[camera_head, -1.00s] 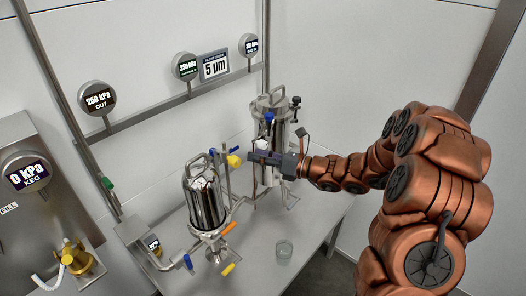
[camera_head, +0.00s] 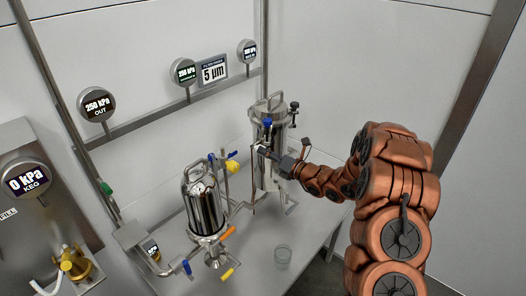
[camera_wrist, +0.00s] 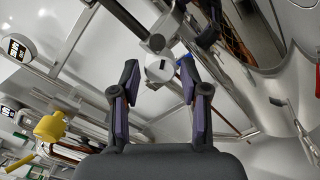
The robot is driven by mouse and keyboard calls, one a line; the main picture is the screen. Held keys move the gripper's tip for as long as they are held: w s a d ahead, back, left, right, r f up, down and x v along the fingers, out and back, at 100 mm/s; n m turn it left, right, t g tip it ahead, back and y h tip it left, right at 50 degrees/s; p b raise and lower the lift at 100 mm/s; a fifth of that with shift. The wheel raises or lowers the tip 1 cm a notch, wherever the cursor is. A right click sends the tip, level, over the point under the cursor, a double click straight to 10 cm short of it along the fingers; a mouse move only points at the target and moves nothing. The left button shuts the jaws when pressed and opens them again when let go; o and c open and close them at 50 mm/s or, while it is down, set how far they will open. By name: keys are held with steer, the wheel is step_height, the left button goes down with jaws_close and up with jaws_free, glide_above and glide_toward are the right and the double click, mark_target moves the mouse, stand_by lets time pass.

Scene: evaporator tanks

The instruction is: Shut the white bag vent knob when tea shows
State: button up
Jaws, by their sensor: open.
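The white knob (camera_wrist: 159,68) shows in the wrist view as a pale round cap on a metal pipe fitting. My gripper (camera_wrist: 158,80) is open, with one purple-lined finger on each side of the knob; I cannot tell whether either touches it. In the head view my gripper (camera_head: 266,151) is at the upper front of the tall rear steel housing (camera_head: 269,178) and hides the knob there.
A shorter steel housing (camera_head: 205,207) with orange and yellow handles stands front left. A yellow knob (camera_head: 233,167) is close left of my gripper. Blue valve handles (camera_head: 267,123) sit above it. Gauges line the wall rail. The table's right front is clear.

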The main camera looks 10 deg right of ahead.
steer(key=shift+w+a, duration=0.35)
steer(key=shift+w, duration=0.1)
steer(key=c, duration=0.8)
steer(key=shift+a, duration=0.45)
jaws_close()
steer(key=shift+d, duration=0.35)
steer(key=shift+d, duration=0.1)
